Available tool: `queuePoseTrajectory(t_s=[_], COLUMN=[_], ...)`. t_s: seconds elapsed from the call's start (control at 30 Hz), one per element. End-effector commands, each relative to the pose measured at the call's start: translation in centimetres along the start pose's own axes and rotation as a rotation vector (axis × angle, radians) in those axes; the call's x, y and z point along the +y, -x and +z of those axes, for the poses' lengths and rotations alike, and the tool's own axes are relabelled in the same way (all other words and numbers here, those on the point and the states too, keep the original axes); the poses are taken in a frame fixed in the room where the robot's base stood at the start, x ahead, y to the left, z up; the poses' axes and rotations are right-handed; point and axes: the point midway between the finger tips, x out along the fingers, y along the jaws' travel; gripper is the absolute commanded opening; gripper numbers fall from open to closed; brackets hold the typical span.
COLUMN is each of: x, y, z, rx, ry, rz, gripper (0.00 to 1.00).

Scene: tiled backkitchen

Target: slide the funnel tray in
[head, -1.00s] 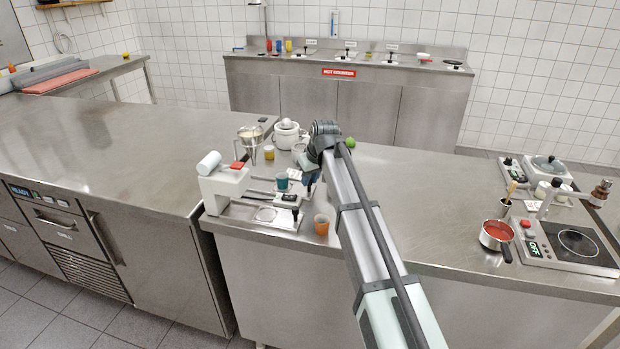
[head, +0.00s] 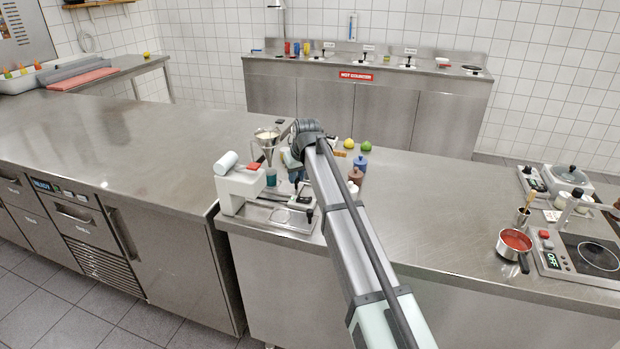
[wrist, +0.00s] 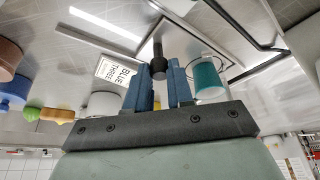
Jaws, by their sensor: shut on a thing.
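The white machine (head: 242,190) with a red button (head: 254,166) stands at the left end of the counter in the head view. A teal cup (head: 271,178) sits close to the machine's right side; it also shows in the wrist view (wrist: 208,78). My gripper (head: 296,172) is right of the cup, largely hidden by my arm in the head view. In the wrist view my blue fingers (wrist: 166,88) are shut on a black knob (wrist: 158,66). The knob seems to be the tray's handle; the tray itself is mostly hidden, so its depth in the machine is unclear.
A funnel (head: 267,142) stands behind the machine. A metal base plate (head: 280,215) with a black-topped post (head: 309,212) lies in front. A brown jar (head: 355,174) and blue jar (head: 360,162) stand right of my arm. A "BLUE THREE" card (wrist: 115,72) shows in the wrist view.

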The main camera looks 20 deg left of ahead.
Motion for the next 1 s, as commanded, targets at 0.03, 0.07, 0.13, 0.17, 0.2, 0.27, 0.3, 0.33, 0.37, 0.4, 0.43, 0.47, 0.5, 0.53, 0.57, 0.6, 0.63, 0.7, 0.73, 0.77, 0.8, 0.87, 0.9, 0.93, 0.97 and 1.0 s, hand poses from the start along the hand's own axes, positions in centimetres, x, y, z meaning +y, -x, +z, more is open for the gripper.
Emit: queuePoseTrajectory(t_s=[0.03, 0.07, 0.13, 0.17, 0.2, 0.27, 0.3, 0.33, 0.37, 0.4, 0.43, 0.47, 0.5, 0.53, 0.57, 0.6, 0.63, 0.7, 0.73, 0.77, 0.8, 0.87, 0.9, 0.93, 0.97, 1.0], x=[-0.2, -0.3, -0.3, -0.3, -0.4, -0.4, -0.4, -0.5, -0.5, -0.5, -0.5, -0.4, -0.4, -0.4, -0.4, -0.4, -0.3, -0.3, -0.3, -0.3, -0.3, -0.3, -0.3, -0.3, -0.3, -0.3], y=[-0.1, -0.1, -0.1, -0.1, -0.1, -0.1, -0.1, -0.1, -0.1, -0.1, -0.1, -0.1, -0.1, -0.1, -0.1, -0.1, -0.1, -0.1, -0.1, -0.1, -0.1, 0.1, 0.3, 0.5, 0.8, 1.2], z=[-0.3, -0.4, -0.4, -0.4, -0.4, -0.5, -0.5, -0.5, -0.5, -0.5, -0.5, -0.5, -0.4, -0.4, -0.4, -0.4, -0.3, -0.3, -0.3, -0.3, -0.3, -0.3, -0.3, -0.3, -0.3, -0.2], rx=[0.004, 0.004, 0.005, 0.005, 0.006, 0.006, 0.007, 0.007, 0.007, 0.007, 0.006, 0.006, 0.006, 0.005, 0.005, 0.005, 0.004, 0.004, 0.004, 0.004, 0.004, 0.004, 0.004, 0.004, 0.004, 0.004], ry=[0.0, -0.001, -0.001, -0.001, -0.001, 0.0, 0.0, 0.0, 0.0, 0.0, 0.0, 0.0, 0.0, 0.0, 0.0, 0.0, 0.0, 0.0, 0.0, 0.0, 0.0, 0.0, 0.0, 0.0, 0.0, 0.0], rz=[-0.002, -0.002, -0.003, -0.003, -0.004, -0.005, -0.005, -0.006, -0.006, -0.005, -0.005, -0.005, -0.005, -0.004, -0.004, -0.004, -0.003, -0.003, -0.003, -0.003, -0.003, -0.002, -0.002, -0.002, -0.002, -0.002], gripper=[0.0, 0.0, 0.0, 0.0, 0.0, 0.0, 0.0, 0.24, 0.26, 0.3, 0.33, 0.36, 0.4, 0.43, 0.46, 0.47, 0.47, 0.47, 0.47, 0.47, 0.47, 0.47, 0.47, 0.47, 0.47, 0.47])
